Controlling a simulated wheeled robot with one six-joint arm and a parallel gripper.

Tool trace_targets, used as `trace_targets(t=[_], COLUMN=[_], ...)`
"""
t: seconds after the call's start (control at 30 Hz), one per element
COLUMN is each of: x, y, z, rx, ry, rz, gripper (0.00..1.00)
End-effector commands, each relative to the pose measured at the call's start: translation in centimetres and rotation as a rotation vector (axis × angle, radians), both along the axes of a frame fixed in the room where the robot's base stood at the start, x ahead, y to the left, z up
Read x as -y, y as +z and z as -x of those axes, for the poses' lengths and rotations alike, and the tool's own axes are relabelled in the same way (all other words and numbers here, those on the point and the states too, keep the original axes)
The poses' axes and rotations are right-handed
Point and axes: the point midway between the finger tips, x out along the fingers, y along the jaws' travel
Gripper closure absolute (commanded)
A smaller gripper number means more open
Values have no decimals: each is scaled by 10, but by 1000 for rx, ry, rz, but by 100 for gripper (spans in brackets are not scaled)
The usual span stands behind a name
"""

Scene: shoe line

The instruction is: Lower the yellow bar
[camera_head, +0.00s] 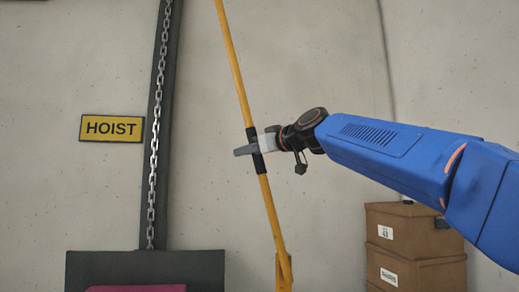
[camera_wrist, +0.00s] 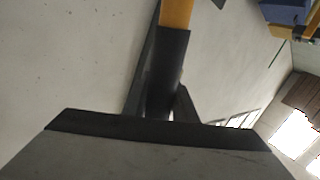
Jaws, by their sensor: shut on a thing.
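The yellow bar (camera_head: 236,68) stands steeply in the head view, leaning so that its top is to the left and its lower end to the right. Its top end is out of the frame. A black grip section (camera_head: 254,141) wraps the bar around its visible middle. My gripper (camera_head: 253,150) is shut on the bar at this black section. In the wrist view the black section (camera_wrist: 168,65) runs down between the fingers, with yellow (camera_wrist: 176,13) above it. The bar's lower end meets a yellow upright bracket (camera_head: 284,272) at the bottom of the head view.
A dark post with a hanging chain (camera_head: 154,150) stands left of the bar, beside a yellow HOIST sign (camera_head: 111,128). A dark box (camera_head: 145,264) with a magenta thing is below it. Brown boxes (camera_head: 415,240) are stacked at lower right, under my arm.

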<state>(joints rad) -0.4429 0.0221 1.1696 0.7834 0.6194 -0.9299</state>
Motion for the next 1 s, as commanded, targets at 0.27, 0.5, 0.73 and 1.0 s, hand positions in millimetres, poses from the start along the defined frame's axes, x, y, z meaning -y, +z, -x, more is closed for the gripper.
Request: trace_targets(t=[0.27, 0.5, 0.73, 1.0], x=[-66, -117, -163, -212], y=[-27, -63, -109, -185], z=[20, 35, 48, 62], rx=[53, 100, 150, 216], ry=[6, 6, 6, 6], rz=[180, 346, 519, 754], gripper=[100, 100, 100, 100])
